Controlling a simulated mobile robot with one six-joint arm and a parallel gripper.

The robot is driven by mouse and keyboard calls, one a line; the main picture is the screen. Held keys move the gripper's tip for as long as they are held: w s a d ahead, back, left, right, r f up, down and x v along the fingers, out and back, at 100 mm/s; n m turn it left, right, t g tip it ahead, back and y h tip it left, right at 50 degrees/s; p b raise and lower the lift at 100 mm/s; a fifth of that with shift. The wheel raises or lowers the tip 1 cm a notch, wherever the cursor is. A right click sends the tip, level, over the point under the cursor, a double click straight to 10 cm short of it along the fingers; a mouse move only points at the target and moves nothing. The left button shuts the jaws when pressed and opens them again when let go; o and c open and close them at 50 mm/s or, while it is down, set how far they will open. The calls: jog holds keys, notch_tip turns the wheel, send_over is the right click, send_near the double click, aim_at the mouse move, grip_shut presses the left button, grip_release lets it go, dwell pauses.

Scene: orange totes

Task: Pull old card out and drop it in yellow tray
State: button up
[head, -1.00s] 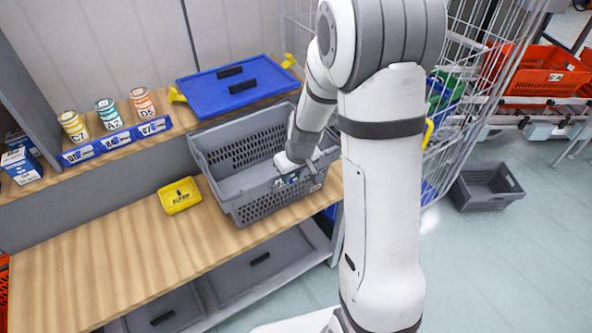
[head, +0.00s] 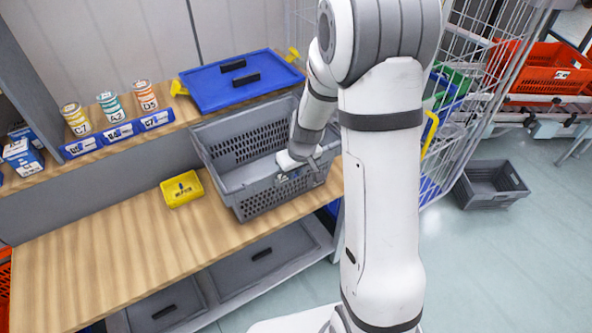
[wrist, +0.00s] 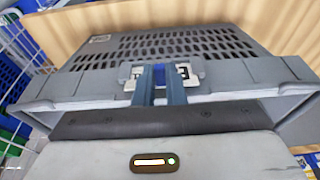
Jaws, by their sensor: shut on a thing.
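The grey tote (head: 265,203) stands on the wooden bench, with a label holder on its wall. In the wrist view the old card (wrist: 188,73) is white with dark print, at the tote wall (wrist: 100,88). My gripper (wrist: 162,82) is shut on the card, and its two fingers cover the card's middle. The card's print is partly hidden and cannot be read. In the head view my gripper (head: 297,172) is at the tote's near right wall, largely hidden by the wrist. The yellow tray (head: 182,189) sits on the bench left of the tote.
A blue lid (head: 238,82) lies on the raised shelf behind the tote. Several labelled cans (head: 109,104) stand at left. A wire cage trolley (head: 468,95) is at right. The bench front-left (head: 110,255) is clear.

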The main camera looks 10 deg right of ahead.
jog(key=shift+r, duration=0.15)
jog(key=shift+w+p+v, duration=0.15)
jog(key=shift+p+v, duration=0.65)
jog(key=shift+v, duration=0.65)
jog(key=shift+w+p+v, duration=0.2)
jog(key=shift+p+v, duration=0.55)
jog(key=shift+v, duration=0.65)
jog(key=shift+a, duration=0.1)
